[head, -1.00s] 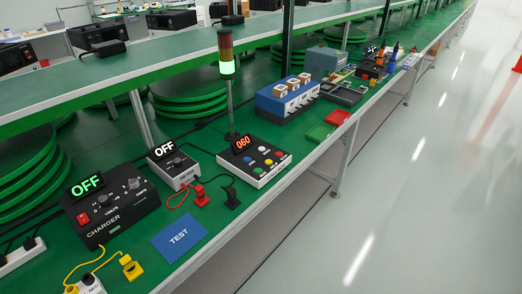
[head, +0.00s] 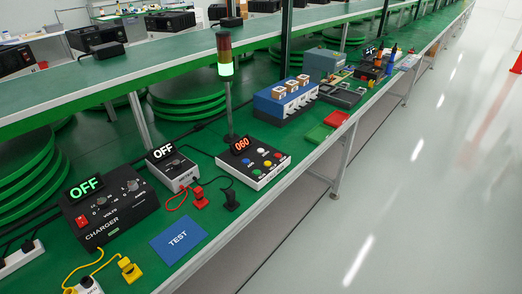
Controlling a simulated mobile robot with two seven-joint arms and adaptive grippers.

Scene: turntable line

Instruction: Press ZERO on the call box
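The call box (head: 243,171) is a white box with a dark top on the green bench, near the middle of the head view. Neither of my grippers is in the head view.
A charger (head: 108,205) and a meter (head: 173,167), both showing OFF, stand left of the call box. A blue TEST mat (head: 178,240), a red plug (head: 199,198) and a black plug (head: 231,200) lie in front. A blue unit (head: 286,100) stands beyond.

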